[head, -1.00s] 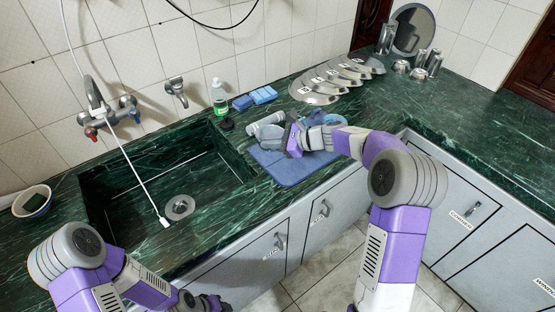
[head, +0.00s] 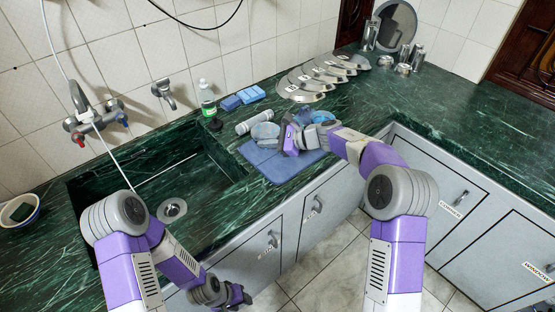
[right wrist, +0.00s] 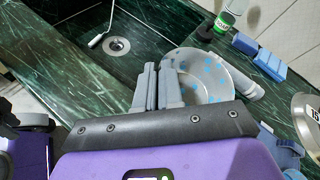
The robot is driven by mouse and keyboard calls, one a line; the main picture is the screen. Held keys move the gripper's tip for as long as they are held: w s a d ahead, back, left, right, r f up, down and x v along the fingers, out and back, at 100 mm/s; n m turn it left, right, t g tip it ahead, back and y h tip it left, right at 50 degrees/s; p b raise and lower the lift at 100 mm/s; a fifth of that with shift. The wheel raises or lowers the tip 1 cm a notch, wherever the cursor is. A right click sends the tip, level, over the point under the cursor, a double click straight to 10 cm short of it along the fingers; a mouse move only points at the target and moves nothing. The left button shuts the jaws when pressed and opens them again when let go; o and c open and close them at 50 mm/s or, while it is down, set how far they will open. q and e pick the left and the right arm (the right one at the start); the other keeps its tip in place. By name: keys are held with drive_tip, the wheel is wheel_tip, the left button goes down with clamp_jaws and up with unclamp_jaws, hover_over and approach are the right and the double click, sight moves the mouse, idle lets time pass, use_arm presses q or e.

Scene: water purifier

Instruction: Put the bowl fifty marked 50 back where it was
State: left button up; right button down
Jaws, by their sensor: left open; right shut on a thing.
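A pale blue-grey bowl with blue spots (head: 265,132) is at the blue mat by the sink; no number is readable on it. It fills the middle of the right wrist view (right wrist: 212,75), open side towards the camera. My right gripper (head: 284,136) is shut on its near rim, the fingers (right wrist: 160,85) at the bowl's left side in that view. I cannot tell whether the bowl touches the mat. A second bluish bowl (head: 322,116) stands just behind the right gripper, partly hidden. My left gripper (head: 237,297) is open and empty, low in front of the cabinets.
The blue mat (head: 272,168) lies at the counter edge, right of the sink (head: 190,180). A grey cylinder (head: 251,120), green bottle (head: 207,100) and blue sponges (head: 243,97) stand behind. Several labelled metal plates (head: 300,95) line the wall. The right counter (head: 470,125) is largely clear.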

wheel_tip(320, 180, down, 8)
drive_tip(key=shift+d+f+b, duration=0.15)
drive_tip(key=shift+b, duration=0.85)
drive_tip(key=c, duration=1.7)
unclamp_jaws()
drive_tip(key=shift+f, duration=0.1)
drive_tip(key=o, duration=0.4)
